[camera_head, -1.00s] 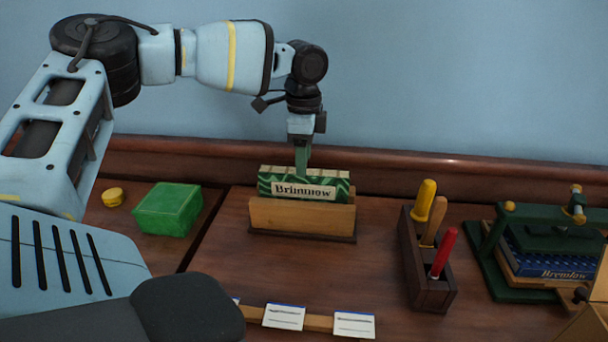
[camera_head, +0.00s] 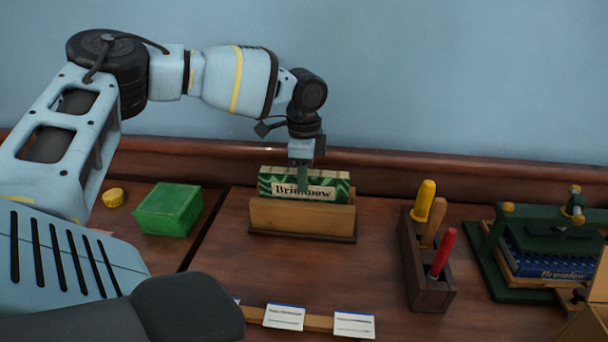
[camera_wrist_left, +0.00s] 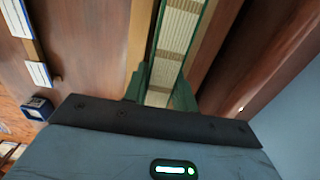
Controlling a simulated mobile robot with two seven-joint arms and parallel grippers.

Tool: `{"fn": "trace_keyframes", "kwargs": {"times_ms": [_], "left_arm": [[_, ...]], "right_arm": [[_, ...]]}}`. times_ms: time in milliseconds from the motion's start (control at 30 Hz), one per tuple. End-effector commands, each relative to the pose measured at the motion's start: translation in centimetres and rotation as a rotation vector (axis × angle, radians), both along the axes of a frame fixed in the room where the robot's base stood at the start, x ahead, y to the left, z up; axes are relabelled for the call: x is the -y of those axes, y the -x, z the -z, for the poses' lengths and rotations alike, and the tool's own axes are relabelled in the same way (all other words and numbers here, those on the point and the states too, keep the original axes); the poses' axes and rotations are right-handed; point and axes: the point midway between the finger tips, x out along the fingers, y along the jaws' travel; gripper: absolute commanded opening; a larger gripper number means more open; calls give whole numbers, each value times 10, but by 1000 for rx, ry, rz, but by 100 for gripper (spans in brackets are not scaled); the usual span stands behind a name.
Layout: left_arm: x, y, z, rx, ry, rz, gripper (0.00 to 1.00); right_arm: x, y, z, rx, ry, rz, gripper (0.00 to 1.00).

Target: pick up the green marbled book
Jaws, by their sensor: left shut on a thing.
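The green marbled book (camera_head: 330,188), with a pale title label, stands upright in a light wooden holder (camera_head: 300,216) on the desk. Its lower part is hidden behind the holder's front board. My left gripper (camera_head: 304,180) points down over the book, one finger in front of its label. In the left wrist view the gripper (camera_wrist_left: 160,92) has a green finger on each side of the book (camera_wrist_left: 178,40), shut on it. My right gripper is not in view.
A green box (camera_head: 168,209) and a yellow round object (camera_head: 113,197) lie left of the holder. A dark rack with tools (camera_head: 428,285) and a green press (camera_head: 520,225) with a blue book stand right. Label cards (camera_head: 284,317) lie in front. A wall is behind.

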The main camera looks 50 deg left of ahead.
Motion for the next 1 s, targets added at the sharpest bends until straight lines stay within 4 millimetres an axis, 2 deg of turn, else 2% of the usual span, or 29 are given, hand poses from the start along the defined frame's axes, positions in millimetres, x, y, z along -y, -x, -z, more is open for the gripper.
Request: {"fn": "trace_keyframes", "kwargs": {"times_ms": [567, 767, 1000], "left_arm": [[0, -1, -4, 4, 0, 0, 0], [0, -1, -27, 7, 1, 0, 0], [0, -1, -71, 7, -1, 1, 0]], "right_arm": [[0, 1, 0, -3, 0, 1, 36], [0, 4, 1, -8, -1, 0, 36], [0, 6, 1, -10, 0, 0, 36]]}}
